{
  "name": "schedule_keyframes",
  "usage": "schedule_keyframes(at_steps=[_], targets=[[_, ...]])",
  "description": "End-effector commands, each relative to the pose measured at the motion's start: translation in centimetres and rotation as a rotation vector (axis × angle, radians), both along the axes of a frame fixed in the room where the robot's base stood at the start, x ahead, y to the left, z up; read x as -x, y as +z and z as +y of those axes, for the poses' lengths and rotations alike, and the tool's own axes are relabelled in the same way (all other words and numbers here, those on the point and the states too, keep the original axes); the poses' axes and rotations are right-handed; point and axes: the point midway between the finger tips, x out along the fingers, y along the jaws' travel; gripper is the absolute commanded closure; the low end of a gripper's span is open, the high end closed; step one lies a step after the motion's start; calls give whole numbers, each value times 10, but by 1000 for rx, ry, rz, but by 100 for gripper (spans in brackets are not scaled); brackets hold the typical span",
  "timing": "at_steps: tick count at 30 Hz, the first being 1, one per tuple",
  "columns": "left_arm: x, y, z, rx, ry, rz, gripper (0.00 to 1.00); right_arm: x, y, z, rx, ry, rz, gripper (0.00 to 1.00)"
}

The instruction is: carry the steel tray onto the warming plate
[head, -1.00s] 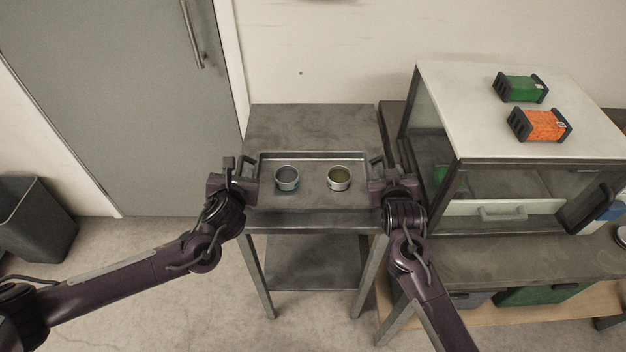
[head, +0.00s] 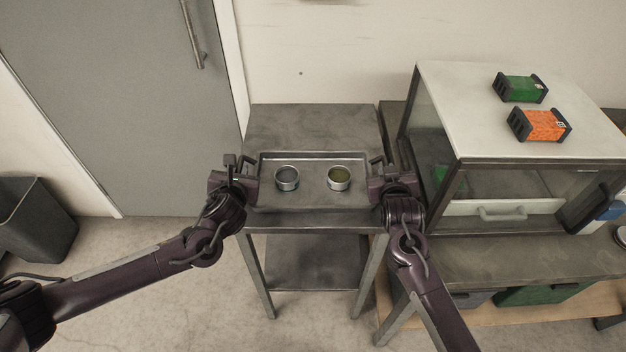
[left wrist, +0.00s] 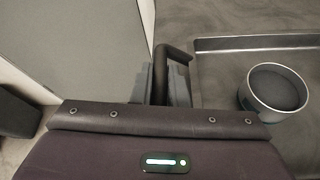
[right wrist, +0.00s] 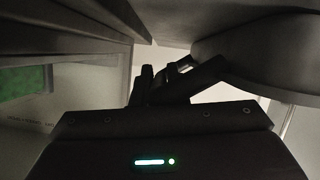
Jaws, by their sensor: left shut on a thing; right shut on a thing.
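The steel tray (head: 312,204) is a shallow rectangle at the near part of a small metal table, carrying two round cups: a grey one (head: 287,178) on the left and one with olive-coloured contents (head: 339,178) on the right. My left gripper (head: 248,180) is shut on the tray's left handle, which shows dark in the left wrist view (left wrist: 176,56). My right gripper (head: 377,182) is shut at the tray's right handle. The tray looks level; I cannot tell whether it touches the tabletop. I cannot pick out the warming plate for certain.
The small table (head: 310,128) has bare top behind the tray and a lower shelf. A glass-fronted cabinet (head: 540,80) stands close on the right, on a bench, with a green box (head: 520,87) and an orange box (head: 540,124) on top. A bin (head: 38,222) stands at left.

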Motion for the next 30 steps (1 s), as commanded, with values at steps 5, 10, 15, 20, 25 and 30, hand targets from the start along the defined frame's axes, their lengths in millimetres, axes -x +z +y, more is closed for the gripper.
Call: schedule_keyframes(at_steps=[5, 10, 15, 20, 25, 30], targets=[[-1, 2, 0, 2, 0, -3, 100, 0, 2, 0, 0, 1, -3, 100], [-1, 6, 0, 2, 0, -3, 100, 0, 6, 0, 0, 1, -3, 100], [-1, 18, 0, 2, 0, -3, 100, 0, 18, 0, 0, 1, -3, 100], [-1, 35, 0, 2, 0, -3, 100, 0, 35, 0, 0, 1, -3, 100], [-1, 49, 0, 2, 0, -3, 100, 0, 49, 0, 0, 1, -3, 100], [0, 53, 0, 2, 0, -3, 100, 0, 53, 0, 0, 1, -3, 100]])
